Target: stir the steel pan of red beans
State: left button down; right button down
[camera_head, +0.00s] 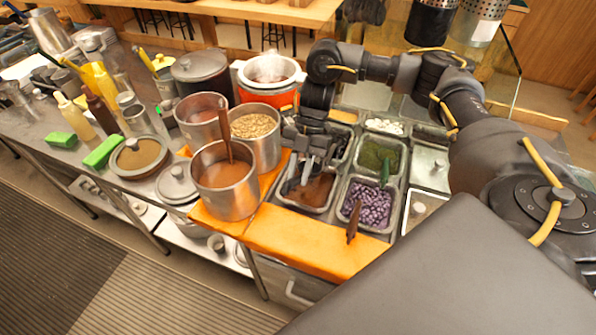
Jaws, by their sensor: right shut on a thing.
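The steel pan of red beans (325,207) is set in the counter, with a reddish-brown mash inside. My right gripper (303,174) reaches down from the right over this pan, its fingers low at the pan's left part. It is shut on a slim utensil, mostly hidden by the fingers; how deep it sits in the beans cannot be told. My left gripper is not in view.
A pan of purple beans (371,205) with a brown-handled spoon and a pan of green topping (379,157) sit to the right. Steel pots (224,187) stand close on the left, one with a brown ladle. An orange board (310,245) lies in front.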

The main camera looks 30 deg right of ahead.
notch_tip(320, 180, down, 8)
jog(key=b, duration=0.7)
jog(key=shift+d+r+b, duration=0.1)
jog(key=shift+r+b, duration=0.1)
jog(key=shift+b, duration=0.2)
jog(key=shift+s+a+f+b, duration=0.15)
jog(key=shift+a+f+b, duration=0.15)
jog(key=shift+f+b, duration=0.3)
jog(key=shift+s+a+r+h, duration=0.1)
jog(key=shift+r+h, duration=0.1)
jog(key=shift+h, duration=0.1)
jog(key=shift+a+f+t+h+p, duration=0.1)
jog(key=shift+f+t+h+p, duration=0.2)
jog(key=shift+f+t+p, duration=0.1)
jog(key=shift+s, duration=0.1)
